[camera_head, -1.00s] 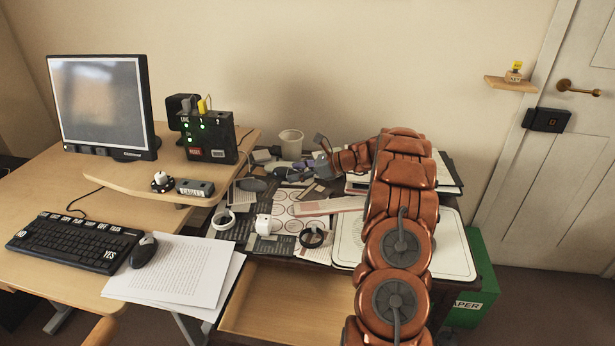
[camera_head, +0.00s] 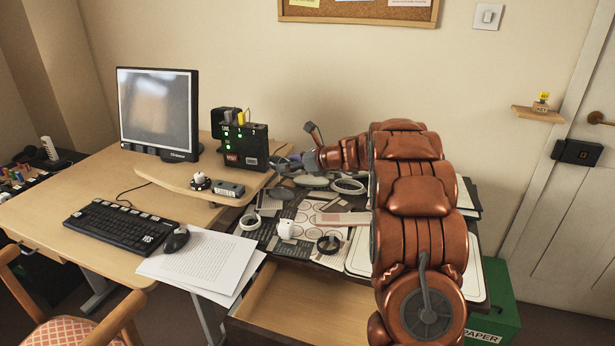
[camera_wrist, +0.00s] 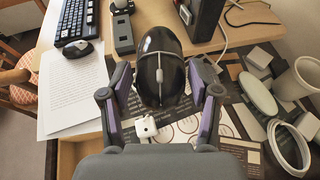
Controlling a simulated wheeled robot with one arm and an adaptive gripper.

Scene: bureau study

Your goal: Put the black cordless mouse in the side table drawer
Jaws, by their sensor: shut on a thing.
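My gripper (camera_wrist: 160,88) is shut on a glossy black mouse (camera_wrist: 161,62) with a grey wheel, between its two purple-padded fingers. In the head view my gripper (camera_head: 300,163) is above the back of the cluttered side table (camera_head: 262,243); the held mouse is hard to make out there. The side table drawer (camera_head: 305,304) stands open at the front, and its visible floor looks empty. Another black mouse (camera_head: 176,240) sits on the desk beside the keyboard; it also shows in the wrist view (camera_wrist: 77,48).
A keyboard (camera_head: 122,226), papers (camera_head: 198,262) and a monitor (camera_head: 157,112) are on the desk (camera_head: 60,220). A chair (camera_head: 80,325) stands front left. A green bin (camera_head: 500,300) stands at right.

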